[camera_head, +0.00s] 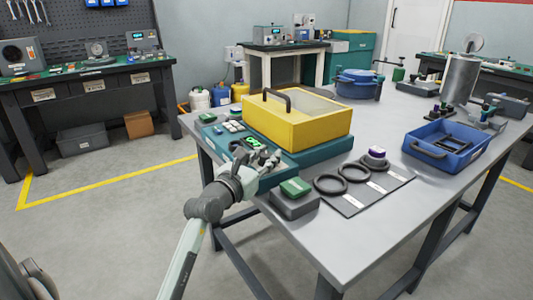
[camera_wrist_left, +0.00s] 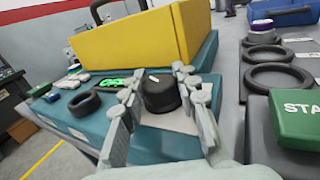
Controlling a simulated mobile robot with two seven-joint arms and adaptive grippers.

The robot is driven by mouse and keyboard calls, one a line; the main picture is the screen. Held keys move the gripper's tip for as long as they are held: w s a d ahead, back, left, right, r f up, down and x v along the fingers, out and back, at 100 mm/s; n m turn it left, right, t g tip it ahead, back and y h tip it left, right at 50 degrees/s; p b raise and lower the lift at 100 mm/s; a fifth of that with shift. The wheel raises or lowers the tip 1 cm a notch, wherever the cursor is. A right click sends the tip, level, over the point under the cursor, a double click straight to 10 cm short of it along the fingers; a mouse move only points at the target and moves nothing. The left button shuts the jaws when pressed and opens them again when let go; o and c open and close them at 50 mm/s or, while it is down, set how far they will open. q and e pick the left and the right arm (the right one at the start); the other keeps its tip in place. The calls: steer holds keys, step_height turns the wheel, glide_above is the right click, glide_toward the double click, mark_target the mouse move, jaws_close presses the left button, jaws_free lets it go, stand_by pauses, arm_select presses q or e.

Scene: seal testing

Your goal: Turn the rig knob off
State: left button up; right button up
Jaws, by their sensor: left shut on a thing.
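The test rig is a teal base (camera_wrist_left: 80,120) with a yellow lidded box (camera_head: 285,128) on top; the yellow box also fills the upper left wrist view (camera_wrist_left: 135,40). The rig knob (camera_wrist_left: 161,95) is black and round, with a small white mark on its top, on a pale plate at the rig's front. My left gripper (camera_head: 250,172) is shut on the knob, with its fingers on both sides of it. In the head view the gripper hides the knob. A lit green display (camera_head: 254,141) shows on the rig beside the gripper. My right gripper is out of view.
A grey block with a green START button (camera_head: 295,187) stands right of the gripper, near the table edge. Black rings (camera_head: 330,184) lie on a dark mat beyond it. A blue tray (camera_head: 428,160) stands further right. The table's front right is clear.

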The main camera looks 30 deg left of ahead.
arm_select(q)
steer(key=shift+f, duration=0.1)
stand_by(0.4)
steer(key=o, duration=1.2)
steer(key=shift+s, duration=0.1)
steer(key=s, duration=0.8)
steer(key=s+d, duration=0.1)
steer(key=s, duration=0.3)
